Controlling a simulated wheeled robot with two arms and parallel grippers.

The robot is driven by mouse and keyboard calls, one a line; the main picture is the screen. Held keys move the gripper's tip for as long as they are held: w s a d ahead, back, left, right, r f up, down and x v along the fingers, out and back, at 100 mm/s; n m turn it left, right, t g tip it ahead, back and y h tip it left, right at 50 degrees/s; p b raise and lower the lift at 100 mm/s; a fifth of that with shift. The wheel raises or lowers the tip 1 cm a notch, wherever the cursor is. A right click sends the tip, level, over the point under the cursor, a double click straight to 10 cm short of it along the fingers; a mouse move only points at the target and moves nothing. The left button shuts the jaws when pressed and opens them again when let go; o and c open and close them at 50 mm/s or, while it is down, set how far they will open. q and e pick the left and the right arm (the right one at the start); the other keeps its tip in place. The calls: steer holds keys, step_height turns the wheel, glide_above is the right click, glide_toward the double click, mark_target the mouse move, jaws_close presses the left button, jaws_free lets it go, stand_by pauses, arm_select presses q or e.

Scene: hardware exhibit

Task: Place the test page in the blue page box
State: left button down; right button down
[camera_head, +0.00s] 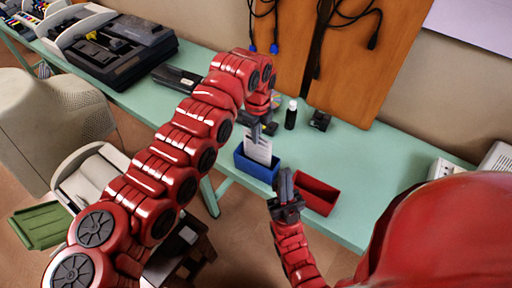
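The test page (258,149) is a white sheet with faint print, standing upright with its lower part behind the front wall of the blue page box (256,170). My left gripper (256,129) is above the box, pointing down at the top edge of the page. It seems shut on the page, though its fingers are small and partly hidden by the arm. My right gripper (285,178) is lower, in front of the gap between the blue box and a red box (317,196). Its fingers point up, lie close together and hold nothing visible.
Behind the boxes on the green table (365,165) stand a dark bottle with a white cap (291,114) and a small black object (320,120). A black device (177,78) and a large black case (115,50) lie to the left. The table right of the red box is clear.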

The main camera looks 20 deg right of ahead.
arm_select(q)
steer(key=p, duration=0.2)
glide_above(257, 161)
step_height(257, 161, down, 6)
steer(key=shift+w+r, duration=0.15)
steer(key=shift+r, duration=0.1)
steer(key=shift+f+b, duration=0.25)
steer(key=shift+b, duration=0.2)
steer(key=c, duration=1.1)
jaws_free()
steer(key=shift+r, duration=0.1)
steer(key=shift+r, duration=0.1)
